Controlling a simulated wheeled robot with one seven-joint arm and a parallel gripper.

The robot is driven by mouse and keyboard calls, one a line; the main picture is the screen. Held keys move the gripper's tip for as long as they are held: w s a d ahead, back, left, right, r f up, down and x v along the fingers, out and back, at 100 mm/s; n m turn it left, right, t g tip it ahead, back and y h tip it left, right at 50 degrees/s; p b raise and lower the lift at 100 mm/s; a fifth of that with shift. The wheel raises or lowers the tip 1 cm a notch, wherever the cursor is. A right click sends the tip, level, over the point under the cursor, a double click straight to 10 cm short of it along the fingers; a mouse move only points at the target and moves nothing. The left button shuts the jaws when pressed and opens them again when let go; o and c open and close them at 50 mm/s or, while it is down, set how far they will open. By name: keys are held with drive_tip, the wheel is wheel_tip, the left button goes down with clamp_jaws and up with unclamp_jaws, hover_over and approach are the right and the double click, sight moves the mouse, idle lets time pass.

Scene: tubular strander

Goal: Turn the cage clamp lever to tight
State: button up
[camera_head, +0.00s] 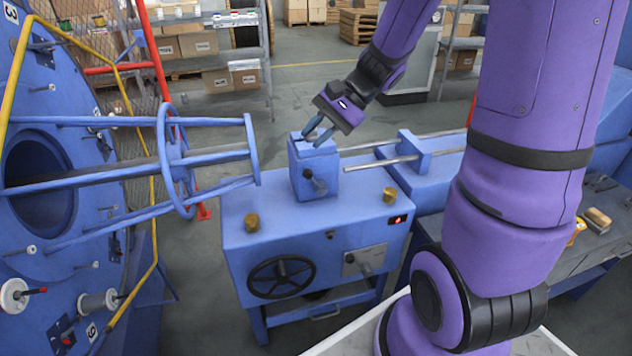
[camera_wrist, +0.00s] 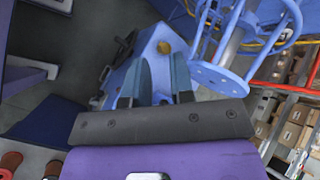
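I cannot tell for sure which lever is the cage clamp lever. A black lever (camera_head: 314,181) sits on the front of the blue block (camera_head: 318,165) on the bench. Another small lever sits on a grey plate (camera_head: 362,262) on the bench front. A black lever with a red part (camera_head: 67,339) is on the blue machine at lower left. My gripper (camera_head: 319,133) is above the blue block, its fingers apart and nothing seen between them. In the wrist view the open fingers (camera_wrist: 163,82) point at the blue bench; whether they touch the block is unclear.
The blue cage of rods and rings (camera_head: 175,160) stands left of the block. A black handwheel (camera_head: 281,277), two brass knobs (camera_head: 252,222) and a red-lit switch (camera_head: 398,220) are on the bench. A yellow rail (camera_head: 14,85) and a red frame (camera_head: 153,45) stand at left.

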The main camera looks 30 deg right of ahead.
drive_tip(key=w+d+f+m+t+y, duration=0.2)
drive_tip(key=w+d+f+m+t, duration=0.2)
drive_tip(key=w+d+f+m, duration=0.45)
drive_tip(key=m+t+h, duration=0.3)
drive_tip(key=m+t, duration=0.2)
drive_tip(key=m, duration=0.1)
approach(315, 181)
drive_tip(key=x, duration=0.9)
drive_tip(key=shift+w+a+f, duration=0.15)
drive_tip(key=shift+w+f, duration=0.05)
drive_tip(key=shift+w, duration=0.2)
clamp_jaws()
